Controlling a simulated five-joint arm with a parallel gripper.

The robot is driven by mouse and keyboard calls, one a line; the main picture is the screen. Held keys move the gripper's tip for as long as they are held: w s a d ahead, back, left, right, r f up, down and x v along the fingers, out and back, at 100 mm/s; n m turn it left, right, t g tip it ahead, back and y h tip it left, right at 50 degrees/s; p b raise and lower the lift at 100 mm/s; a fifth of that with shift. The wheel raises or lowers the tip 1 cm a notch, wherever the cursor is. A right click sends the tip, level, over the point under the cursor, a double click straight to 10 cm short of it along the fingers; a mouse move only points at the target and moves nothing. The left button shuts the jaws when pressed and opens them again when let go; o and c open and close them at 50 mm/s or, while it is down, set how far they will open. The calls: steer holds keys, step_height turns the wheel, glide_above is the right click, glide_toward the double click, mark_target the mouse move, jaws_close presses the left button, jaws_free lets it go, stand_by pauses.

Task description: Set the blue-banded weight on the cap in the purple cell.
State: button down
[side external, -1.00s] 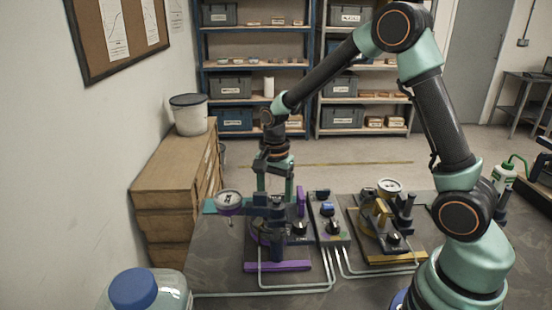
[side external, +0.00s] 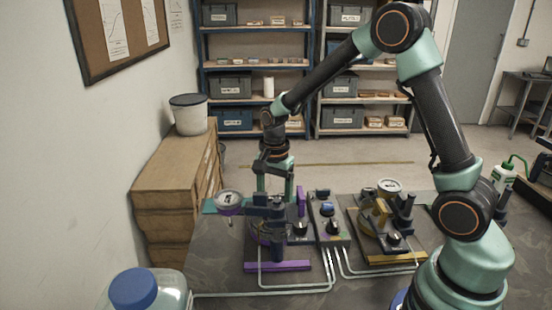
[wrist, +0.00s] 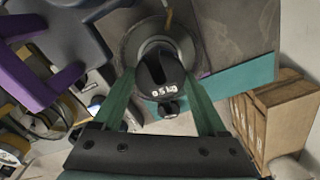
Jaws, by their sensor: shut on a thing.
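My gripper (side external: 275,193) hangs over the purple cell (side external: 277,266) in the side external view, fingers pointing down. In the wrist view, its green fingers (wrist: 164,75) close on a dark, round, slotted weight (wrist: 160,72) marked 0.5 kg. No blue band can be made out on this weight. The purple cell has a purple front bar, a dark post and a purple upright (side external: 301,200); purple parts also show at the left of the wrist view (wrist: 25,80). The cap cannot be clearly made out, and the cell's middle is partly hidden behind the dark post.
A control box (side external: 328,220) with knobs and a yellow-marked cell (side external: 385,225) lie to the right. A blue-capped jug (side external: 135,290) is at front left, cardboard boxes (side external: 170,190) behind.

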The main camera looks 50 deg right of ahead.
steer(key=shift+f, duration=0.15)
jaws_free()
step_height(320, 180, up, 12)
stand_by(0.8)
steer(key=s+a+r+n+t, duration=0.1)
steer(key=s+r+n+t, duration=0.1)
steer(key=s+n, duration=0.4)
steer(key=s+a+r+n+t, duration=0.1)
steer(key=s+r+n+t, duration=0.2)
steer(key=s+n, duration=0.4)
steer(key=shift+n+t, duration=0.3)
steer(key=shift+n, duration=0.7)
